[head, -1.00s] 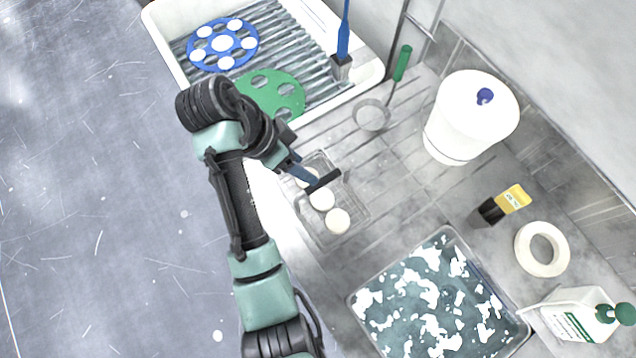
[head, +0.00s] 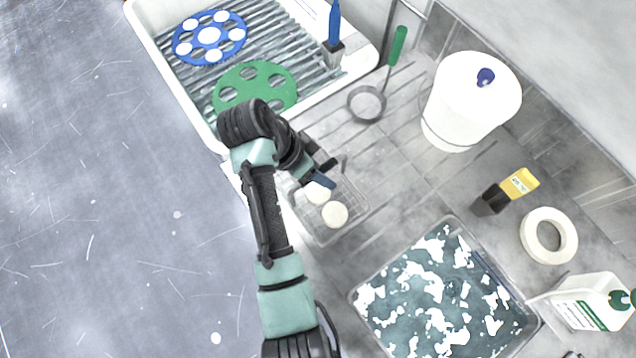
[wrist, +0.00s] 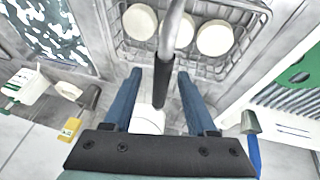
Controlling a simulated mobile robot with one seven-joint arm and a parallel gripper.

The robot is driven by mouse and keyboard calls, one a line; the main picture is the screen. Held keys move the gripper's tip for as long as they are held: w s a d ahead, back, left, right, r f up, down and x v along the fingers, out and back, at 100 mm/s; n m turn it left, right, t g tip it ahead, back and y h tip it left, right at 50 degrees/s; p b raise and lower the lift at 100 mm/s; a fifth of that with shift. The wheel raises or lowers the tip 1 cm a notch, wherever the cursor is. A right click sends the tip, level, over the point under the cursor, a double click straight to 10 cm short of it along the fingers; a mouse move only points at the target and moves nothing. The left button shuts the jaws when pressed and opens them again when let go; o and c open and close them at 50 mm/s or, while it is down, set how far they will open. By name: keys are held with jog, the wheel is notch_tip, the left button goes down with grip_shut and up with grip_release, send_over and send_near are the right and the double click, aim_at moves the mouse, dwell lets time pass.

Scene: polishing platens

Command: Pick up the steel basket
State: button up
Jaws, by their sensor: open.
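The steel basket (head: 357,212) is a wire basket on the grey worktop, just beyond the gripper in the head view. It holds white discs (head: 335,214); three of them show in the wrist view, where the basket (wrist: 252,48) fills the top. Its raised handle has a black grip (wrist: 188,98), which appears between the blue fingers in the wrist view. My gripper (head: 322,178), also in the wrist view (wrist: 160,92), is open over the basket. The fingers are not closed on the grip. In the head view my gripper and wrist hide part of the handle and basket.
A clear tub of blue-green liquid (head: 362,292) stands in front of the basket. A white tray (head: 366,66) with blue and green discs lies behind.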

jog(key=shift+f, duration=0.25)
dwell(0.5)
grip_shut()
jog(key=shift+w+r, duration=0.1)
dwell(1.3)
